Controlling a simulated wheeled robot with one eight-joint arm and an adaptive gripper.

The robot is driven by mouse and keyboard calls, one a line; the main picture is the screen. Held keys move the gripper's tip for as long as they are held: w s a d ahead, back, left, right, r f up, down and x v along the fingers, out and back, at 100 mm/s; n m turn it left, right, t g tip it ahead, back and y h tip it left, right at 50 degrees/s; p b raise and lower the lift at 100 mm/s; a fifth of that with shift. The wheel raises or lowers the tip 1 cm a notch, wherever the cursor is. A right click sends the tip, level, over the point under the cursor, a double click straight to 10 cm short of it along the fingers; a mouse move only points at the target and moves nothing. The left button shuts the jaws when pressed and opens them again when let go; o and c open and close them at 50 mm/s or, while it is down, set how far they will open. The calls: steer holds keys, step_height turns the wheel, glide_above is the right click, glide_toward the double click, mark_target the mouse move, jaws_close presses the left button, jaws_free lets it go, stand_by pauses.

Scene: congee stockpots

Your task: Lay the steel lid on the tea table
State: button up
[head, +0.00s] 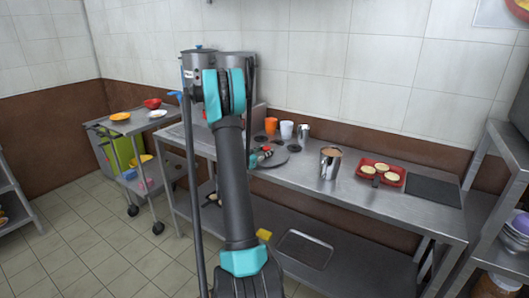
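A round grey disc that looks like the steel lid (279,160) shows just right of my arm, over or on the long steel table (312,182). My gripper (264,154) is small and partly hidden at the disc, with teal and red parts showing there. I cannot tell whether its fingers are open or shut on the disc, or whether the disc touches the tabletop. No other surface is clearly marked as the tea table. My arm hides the table's left middle.
Tall stockpots (196,60) stand behind my arm. An orange cup (271,125), white cup (287,130) and steel cup (303,132) stand at the back. A steel pot (330,163) and red tray (381,173) are farther right. A trolley (147,121) stands left.

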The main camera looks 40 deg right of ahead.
steer(key=shift+o, duration=0.7)
steer(key=shift+r, duration=0.15)
steer(key=s+a+f+n+y, duration=0.2)
steer(key=s+a+n+y, duration=0.3)
steer(key=s+a, duration=0.4)
steer(key=s+a+f+n+y, duration=0.2)
steer(key=s+a, duration=0.8)
steer(key=a, duration=1)
steer(key=s+a+f+n+y, duration=0.2)
steer(key=s+a+n+y, duration=0.5)
steer(key=a, duration=0.7)
steer(key=s+y, duration=0.2)
steer(key=shift+s+a+f+n+g+y, duration=0.2)
steer(key=shift+f+n+g+y, duration=0.1)
steer(key=shift+f+g, duration=0.1)
steer(key=shift+d, duration=0.1)
